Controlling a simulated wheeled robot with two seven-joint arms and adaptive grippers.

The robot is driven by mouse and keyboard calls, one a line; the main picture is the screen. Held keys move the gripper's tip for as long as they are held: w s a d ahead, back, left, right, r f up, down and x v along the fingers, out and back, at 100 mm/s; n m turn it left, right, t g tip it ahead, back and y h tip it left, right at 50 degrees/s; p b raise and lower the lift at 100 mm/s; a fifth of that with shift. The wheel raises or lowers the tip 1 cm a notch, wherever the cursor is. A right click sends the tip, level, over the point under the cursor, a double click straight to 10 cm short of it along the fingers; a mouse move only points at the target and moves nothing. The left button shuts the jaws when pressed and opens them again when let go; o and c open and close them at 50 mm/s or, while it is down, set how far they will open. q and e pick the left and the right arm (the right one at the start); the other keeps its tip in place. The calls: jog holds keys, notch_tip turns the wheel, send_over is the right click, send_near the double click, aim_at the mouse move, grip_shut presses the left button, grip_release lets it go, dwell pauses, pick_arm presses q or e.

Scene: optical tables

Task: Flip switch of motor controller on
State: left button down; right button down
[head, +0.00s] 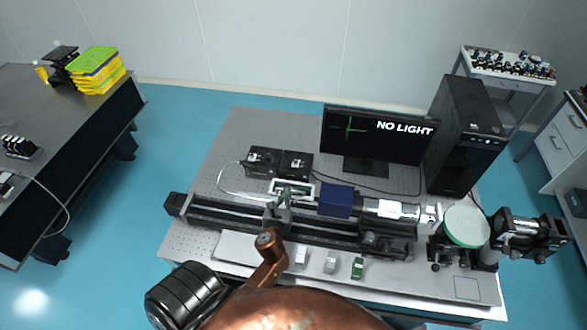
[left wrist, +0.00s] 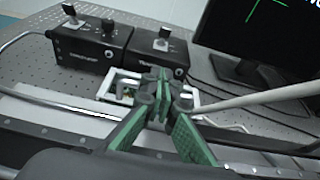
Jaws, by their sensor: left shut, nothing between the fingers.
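Two black motor controller boxes, the left one (head: 262,160) and the right one (head: 295,164), stand side by side on the optical table. In the left wrist view the left box (left wrist: 88,48) and right box (left wrist: 157,62) each carry a small knob or switch on top. Which way any switch points is too small to tell. My left gripper (head: 284,198) is in front of the boxes, apart from them. Its green-padded fingers (left wrist: 160,82) are closed at the tips with nothing between them, over a white-framed mount (left wrist: 120,88). My right gripper is not in view.
A monitor (head: 378,134) reading "NO LIGHT" and a black computer tower (head: 464,135) stand behind and right. A blue block (head: 336,201) sits on the long rail right of the gripper. Cables run beside the controllers. The table's back left is clear.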

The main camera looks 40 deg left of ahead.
aim_at(295, 161)
pick_arm(q)
jog(key=shift+w, duration=0.25)
jog(key=x, duration=0.9)
jog(key=shift+w+a+r+p, duration=0.25)
jog(key=shift+w+a+r, duration=0.1)
jog(key=shift+w, duration=0.25)
jog(key=shift+w+a+r+p, duration=0.25)
jog(key=shift+w+a, duration=0.1)
jog(key=shift+w, duration=0.2)
jog(key=shift+w+a+r+p, duration=0.25)
jog(key=shift+w+a, duration=0.05)
jog(key=shift+w, duration=0.3)
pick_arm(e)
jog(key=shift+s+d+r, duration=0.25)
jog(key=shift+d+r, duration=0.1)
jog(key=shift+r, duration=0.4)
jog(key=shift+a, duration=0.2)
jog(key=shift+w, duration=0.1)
